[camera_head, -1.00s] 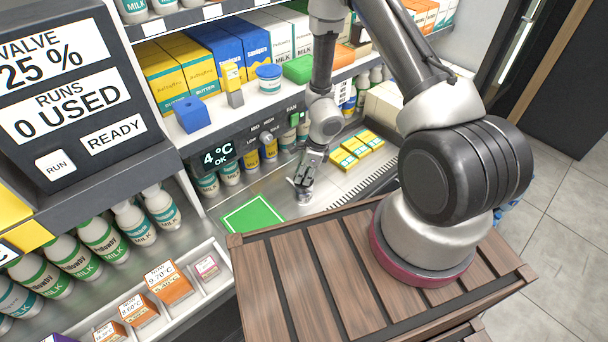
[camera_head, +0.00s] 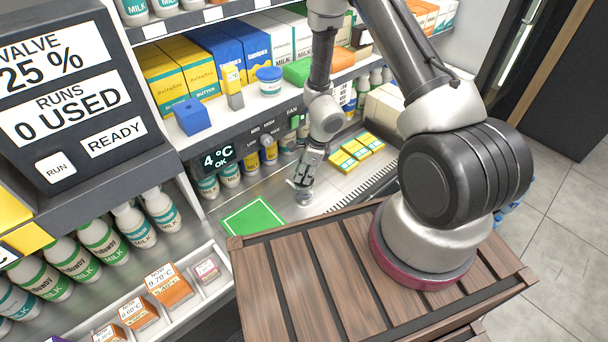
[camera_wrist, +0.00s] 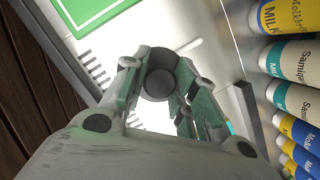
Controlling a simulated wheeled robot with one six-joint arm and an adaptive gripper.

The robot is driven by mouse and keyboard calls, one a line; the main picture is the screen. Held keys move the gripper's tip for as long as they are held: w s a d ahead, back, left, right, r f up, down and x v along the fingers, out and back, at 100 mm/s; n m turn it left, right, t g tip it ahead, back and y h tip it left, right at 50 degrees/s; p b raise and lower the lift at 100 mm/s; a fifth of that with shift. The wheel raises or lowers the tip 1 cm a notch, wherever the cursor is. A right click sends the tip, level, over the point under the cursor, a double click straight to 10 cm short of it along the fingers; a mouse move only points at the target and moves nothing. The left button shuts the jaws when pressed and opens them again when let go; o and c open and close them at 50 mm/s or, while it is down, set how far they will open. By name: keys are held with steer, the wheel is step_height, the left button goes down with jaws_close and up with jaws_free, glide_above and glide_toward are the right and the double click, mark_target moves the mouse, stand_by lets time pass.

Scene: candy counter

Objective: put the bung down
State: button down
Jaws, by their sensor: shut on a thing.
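The bung (camera_wrist: 159,84), a grey round piece seen end on, is between the fingers of my gripper (camera_wrist: 160,98) in the wrist view. In the head view my gripper (camera_head: 303,184) points down over the metal counter, to the right of the green square (camera_head: 254,219). The bung is small there and partly hidden by the fingers. I cannot tell whether its underside touches the counter. The green square also shows at the top left of the wrist view (camera_wrist: 92,8).
Yellow butter packs (camera_head: 356,150) lie to the right of my gripper, near a slotted grille (camera_head: 372,183). Milk bottles (camera_head: 229,175) stand behind under the shelf edge. A slatted wooden crate (camera_head: 290,262) is in front. The counter around the green square is clear.

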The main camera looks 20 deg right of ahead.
mark_target(313, 180)
steer(key=shift+r, duration=0.45)
stand_by(0.3)
steer(key=shift+s+a+r+n, duration=0.15)
steer(key=shift+s+a+n, duration=0.1)
steer(key=shift+a+n, duration=0.35)
steer(key=shift+s+r+n+g, duration=0.1)
steer(key=shift+s+n+g, duration=0.1)
steer(key=shift+n, duration=0.3)
steer(key=shift+s+r+n+g, duration=0.1)
steer(key=shift+n+g, duration=0.1)
steer(key=shift+n, duration=0.3)
steer(key=r+n, duration=0.1)
steer(key=n, duration=0.1)
steer(key=r+n+g, duration=0.1)
steer(key=n, duration=0.2)
steer(key=s+r+n, duration=0.1)
steer(key=n, duration=0.1)
steer(key=shift+d+r+g, duration=0.2)
steer(key=shift+d+g, duration=0.15)
steer(key=shift+g, duration=0.05)
steer(key=w+d+r+n+g+h, duration=0.1)
steer(key=w+d+r+n, duration=0.2)
steer(key=r+n, duration=0.3)
steer(key=w+d+r+n+h, duration=0.2)
steer(key=w+d+r+n, duration=0.2)
steer(key=r, duration=0.4)
steer(key=shift+w+d+r+n+g, duration=0.35)
steer(key=shift+d+n, duration=0.4)
steer(key=shift+n, duration=0.45)
